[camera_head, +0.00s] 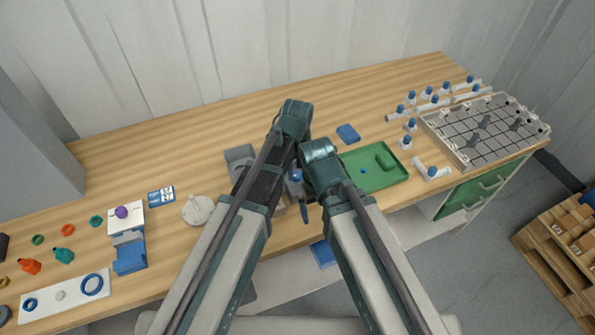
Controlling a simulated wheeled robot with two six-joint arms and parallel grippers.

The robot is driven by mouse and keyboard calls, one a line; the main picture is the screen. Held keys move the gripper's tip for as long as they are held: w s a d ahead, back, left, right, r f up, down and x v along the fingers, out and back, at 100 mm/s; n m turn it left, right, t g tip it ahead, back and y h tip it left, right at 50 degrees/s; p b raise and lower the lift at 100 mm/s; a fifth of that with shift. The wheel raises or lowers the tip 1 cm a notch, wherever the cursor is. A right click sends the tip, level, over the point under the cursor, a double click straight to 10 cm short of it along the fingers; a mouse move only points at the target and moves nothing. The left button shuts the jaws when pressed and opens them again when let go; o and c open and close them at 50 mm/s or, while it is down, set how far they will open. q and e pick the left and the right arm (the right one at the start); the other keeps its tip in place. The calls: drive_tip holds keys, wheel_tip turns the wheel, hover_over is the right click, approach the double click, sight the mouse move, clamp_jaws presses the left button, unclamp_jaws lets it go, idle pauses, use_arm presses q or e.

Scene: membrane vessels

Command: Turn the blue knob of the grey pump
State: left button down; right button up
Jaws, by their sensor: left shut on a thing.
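The grey pump (240,155) stands near the middle of the table and is largely hidden behind my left arm. Its blue knob (297,175) shows as a small blue patch in the gap between my two arms. My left gripper (296,180) is at the knob and shut on it; its fingertips are mostly hidden. My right arm reaches in just to the right of it. A dark part below its wrist may be my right gripper (306,212), but its jaws cannot be made out.
A green tray (365,178) lies close to the right of my arms, with a blue block (348,133) behind it. A gridded grey plate (485,130) and several blue-topped fittings stand at far right. A white round piece (198,210) and small coloured parts lie left.

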sight(297, 174)
use_arm(q)
drive_tip(key=c, duration=0.5)
unclamp_jaws()
drive_tip(key=shift+r, duration=0.1)
use_arm(e)
drive_tip(key=shift+r, duration=0.1)
use_arm(q)
wheel_tip(297, 174, up, 14)
drive_tip(key=p, duration=1.3)
drive_tip(key=shift+f+p, duration=0.2)
drive_tip(key=shift+p, duration=0.2)
use_arm(e)
wheel_tip(297, 174, up, 14)
drive_tip(key=shift+f, duration=0.2)
